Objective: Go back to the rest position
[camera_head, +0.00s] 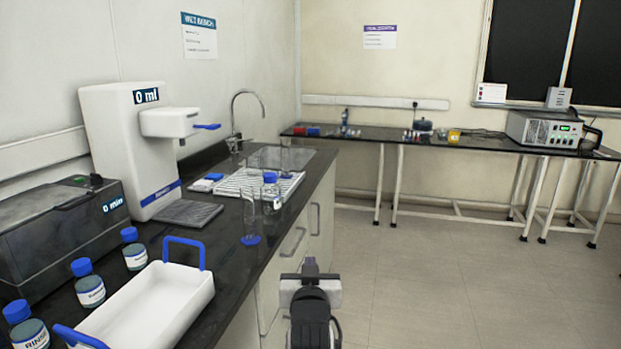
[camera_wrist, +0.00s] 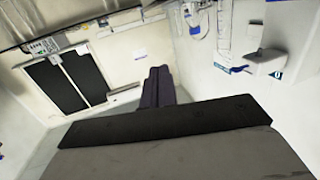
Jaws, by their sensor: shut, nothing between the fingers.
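My gripper (camera_head: 310,264) is in front of the bench's cupboard fronts, at the lower middle of the head view. It points away from my body, over the open floor. In the wrist view my gripper (camera_wrist: 159,72) shows its two dark fingers pressed together with nothing between them. It touches nothing that I can see. The wrist view looks tilted across the room, with the wall and dark window panes (camera_wrist: 65,82) at left and the white dispenser (camera_wrist: 265,62) at right.
The black bench (camera_head: 225,262) along the left holds a white tray (camera_head: 150,305) with blue handles, several blue-capped bottles, a dispenser (camera_head: 125,145) and a glass cylinder (camera_head: 250,222) near its edge. A far table (camera_head: 375,139) stands by the back wall. The floor (camera_head: 420,270) at right is clear.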

